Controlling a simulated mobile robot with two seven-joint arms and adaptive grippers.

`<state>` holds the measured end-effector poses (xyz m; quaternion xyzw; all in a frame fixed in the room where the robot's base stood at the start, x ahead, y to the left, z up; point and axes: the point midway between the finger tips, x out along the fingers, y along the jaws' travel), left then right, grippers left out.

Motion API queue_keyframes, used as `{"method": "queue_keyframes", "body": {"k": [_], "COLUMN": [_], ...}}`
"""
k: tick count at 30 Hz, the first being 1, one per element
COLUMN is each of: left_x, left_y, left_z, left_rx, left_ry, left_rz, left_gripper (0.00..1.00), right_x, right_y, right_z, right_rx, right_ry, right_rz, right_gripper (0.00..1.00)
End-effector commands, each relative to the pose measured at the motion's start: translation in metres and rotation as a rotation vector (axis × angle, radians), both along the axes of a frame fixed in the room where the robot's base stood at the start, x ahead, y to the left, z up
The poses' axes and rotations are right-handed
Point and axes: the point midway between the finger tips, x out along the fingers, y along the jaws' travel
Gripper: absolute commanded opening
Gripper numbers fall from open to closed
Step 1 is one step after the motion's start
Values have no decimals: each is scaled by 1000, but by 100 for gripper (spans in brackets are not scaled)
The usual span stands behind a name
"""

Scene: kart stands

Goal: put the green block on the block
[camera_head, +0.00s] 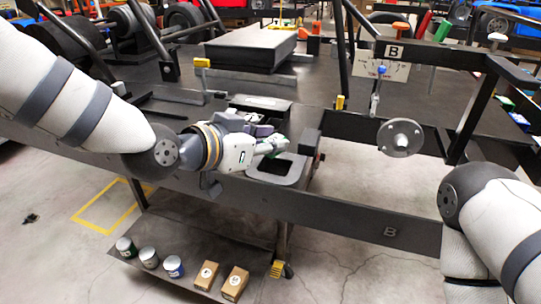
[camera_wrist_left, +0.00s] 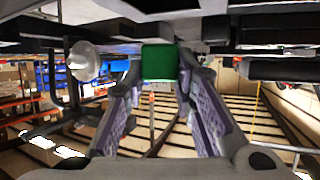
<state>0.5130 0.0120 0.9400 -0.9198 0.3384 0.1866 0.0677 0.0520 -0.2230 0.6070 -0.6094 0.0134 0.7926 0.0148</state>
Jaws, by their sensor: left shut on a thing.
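My left gripper (camera_head: 268,147) reaches in from the left over the dark bench. It is shut on the green block (camera_head: 281,140), which is mostly hidden by the fingers in the head view. In the left wrist view the green block (camera_wrist_left: 159,62) sits between the two fingertips of the left gripper (camera_wrist_left: 158,75). A dark block-like piece (camera_head: 309,143) stands on the bench just right of the held block. I cannot tell whether it is the block the task names. My right arm shows at the right, but its gripper is out of view.
A grey plate with an opening (camera_head: 285,176) lies below my left gripper. A round metal disc (camera_head: 400,138) stands to the right over an open gap in the frame. Cans (camera_head: 149,258) and small boxes (camera_head: 206,275) sit on a low shelf.

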Motion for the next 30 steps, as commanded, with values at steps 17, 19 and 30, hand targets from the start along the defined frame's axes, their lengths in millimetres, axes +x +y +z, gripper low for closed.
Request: {"method": "queue_keyframes", "body": {"k": [17, 19, 30], "left_x": [8, 8, 8], "left_y": [-2, -2, -2], "left_z": [-39, -41, -39], "left_rx": [0, 0, -1], "left_ry": [-6, -6, -7], "left_rz": [2, 2, 2], "left_gripper": [5, 26, 44], "right_x": [-7, -8, -7], "right_y": [0, 0, 0], "right_z": [-8, -8, -8], "right_rx": [-1, -1, -1], "right_ry": [26, 27, 26], "right_rz": [1, 1, 1], "right_gripper": [48, 48, 48]}}
